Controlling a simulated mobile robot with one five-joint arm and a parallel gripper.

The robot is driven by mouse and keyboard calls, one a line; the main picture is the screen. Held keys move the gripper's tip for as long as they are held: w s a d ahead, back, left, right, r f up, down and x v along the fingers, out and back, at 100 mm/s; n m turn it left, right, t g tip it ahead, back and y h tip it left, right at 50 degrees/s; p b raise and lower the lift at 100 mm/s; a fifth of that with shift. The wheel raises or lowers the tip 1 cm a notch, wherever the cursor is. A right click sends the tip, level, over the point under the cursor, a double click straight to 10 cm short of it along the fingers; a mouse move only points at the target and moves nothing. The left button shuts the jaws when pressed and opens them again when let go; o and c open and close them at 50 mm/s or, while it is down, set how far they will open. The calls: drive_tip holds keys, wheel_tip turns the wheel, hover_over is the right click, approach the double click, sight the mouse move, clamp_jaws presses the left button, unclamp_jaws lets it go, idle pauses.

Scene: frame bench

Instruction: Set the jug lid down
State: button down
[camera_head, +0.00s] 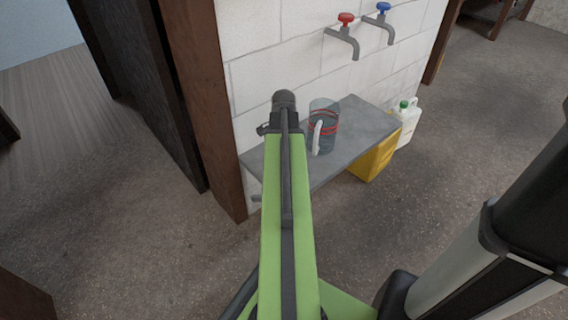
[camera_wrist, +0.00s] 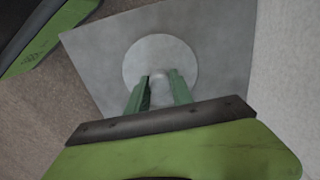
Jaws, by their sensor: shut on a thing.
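The jug lid (camera_wrist: 160,52) is a pale grey round disc with a small knob, seen in the wrist view. My gripper (camera_wrist: 158,80) is shut on the knob with its two green fingers, one on each side. The lid is over the grey shelf (camera_wrist: 215,40); I cannot tell whether it touches it. In the head view my arm hides the lid and the fingers. The clear jug (camera_head: 329,117), with red bands and a white handle, stands upright on the shelf, just right of my arm's end.
A red tap (camera_head: 346,20) and a blue tap (camera_head: 383,9) stick out of the white block wall (camera_head: 270,75) above the shelf. A yellow container (camera_head: 372,162) and a white bottle with a green cap (camera_head: 408,127) are at the shelf's right. The shelf's right part is bare.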

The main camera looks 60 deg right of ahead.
drive_tip(key=shift+r, duration=0.1)
drive_tip(key=c, duration=1.1)
unclamp_jaws()
wheel_tip(320, 180, up, 12)
drive_tip(key=p, duration=1.2)
